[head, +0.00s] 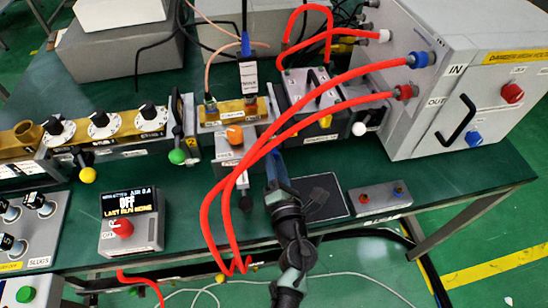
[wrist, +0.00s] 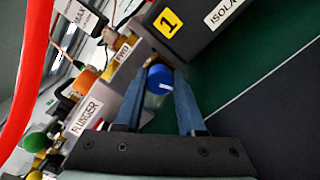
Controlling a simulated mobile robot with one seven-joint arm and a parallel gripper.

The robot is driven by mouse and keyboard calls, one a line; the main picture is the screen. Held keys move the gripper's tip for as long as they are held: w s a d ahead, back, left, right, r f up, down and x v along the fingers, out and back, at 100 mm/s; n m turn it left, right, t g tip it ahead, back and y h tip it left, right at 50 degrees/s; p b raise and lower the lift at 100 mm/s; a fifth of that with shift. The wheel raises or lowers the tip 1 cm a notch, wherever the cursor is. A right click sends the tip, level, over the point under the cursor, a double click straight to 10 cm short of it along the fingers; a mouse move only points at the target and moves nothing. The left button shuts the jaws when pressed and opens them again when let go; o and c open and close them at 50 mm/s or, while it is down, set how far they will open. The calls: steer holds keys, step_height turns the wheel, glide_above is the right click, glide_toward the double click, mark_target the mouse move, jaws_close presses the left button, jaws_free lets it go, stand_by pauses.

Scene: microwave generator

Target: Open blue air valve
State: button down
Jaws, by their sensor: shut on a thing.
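The blue air valve is a round blue knob (wrist: 160,79) with a white mark on its face, in the middle of the wrist view. My gripper (wrist: 160,84) has one blue finger on each side of the knob and is shut on it. In the head view my gripper (head: 275,168) reaches from the bottom to the front of the equipment row, just right of the orange-knobbed block. The knob is hidden there behind the gripper and a red hose.
Red hoses (head: 221,190) loop close to the left of my arm. A block with an orange knob (head: 235,133) stands left of the gripper. A dark flat pad (head: 322,197) and a small grey button box (head: 380,198) lie to the right.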

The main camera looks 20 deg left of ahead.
steer(key=c, duration=0.5)
jaws_free()
